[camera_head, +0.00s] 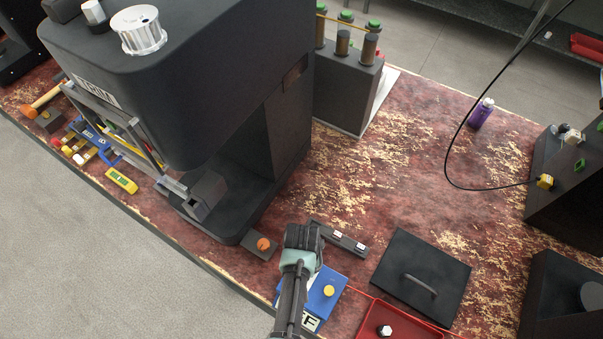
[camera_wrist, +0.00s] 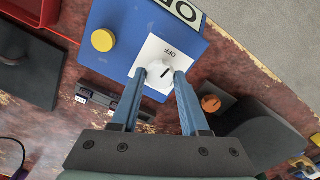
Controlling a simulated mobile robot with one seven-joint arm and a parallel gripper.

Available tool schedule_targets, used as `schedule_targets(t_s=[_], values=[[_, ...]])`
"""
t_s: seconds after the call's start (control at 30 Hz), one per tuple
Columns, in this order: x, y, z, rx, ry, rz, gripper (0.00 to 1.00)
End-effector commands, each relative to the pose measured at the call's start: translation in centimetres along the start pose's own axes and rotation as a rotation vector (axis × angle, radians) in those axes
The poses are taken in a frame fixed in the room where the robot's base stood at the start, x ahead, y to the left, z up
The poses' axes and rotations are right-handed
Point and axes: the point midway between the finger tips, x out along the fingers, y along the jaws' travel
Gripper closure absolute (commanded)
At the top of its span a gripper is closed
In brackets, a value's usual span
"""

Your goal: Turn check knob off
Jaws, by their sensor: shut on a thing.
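A blue box (camera_head: 325,297) with a yellow button (camera_head: 328,291) sits near the front edge of the red worn bench, partly covered by my arm. In the wrist view the blue box (camera_wrist: 120,45) carries a white plate (camera_wrist: 151,56) marked OFF, and a white knob (camera_wrist: 158,70) with a short dark mark. My gripper (camera_wrist: 161,74) has its two blue fingers on either side of this knob, shut on it. In the head view my gripper (camera_head: 303,240) is over the box's far left side and hides the knob.
A large dark machine (camera_head: 215,75) stands to the left. An orange knob (camera_head: 263,244) is close to my gripper. A dark bar (camera_head: 345,243) with light switches lies just behind. A black handled plate (camera_head: 420,280) and a red tray (camera_head: 405,325) are to the right.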

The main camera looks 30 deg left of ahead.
Motion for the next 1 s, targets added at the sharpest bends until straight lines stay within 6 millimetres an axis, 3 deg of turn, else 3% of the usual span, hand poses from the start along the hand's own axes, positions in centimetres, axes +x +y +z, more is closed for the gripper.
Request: schedule_targets(t_s=[0.33, 0.87, 0.9, 1.0], values=[[-0.07, 0.01, -0.05, -0.131, 0.001, 0.0, 1.0], [-0.05, 0.0, -0.08, -0.154, 0.002, 0.001, 1.0], [-0.05, 0.0, -0.08, -0.154, 0.002, 0.001, 0.5], [-0.04, 0.0, -0.07, -0.153, 0.002, 0.001, 0.32]])
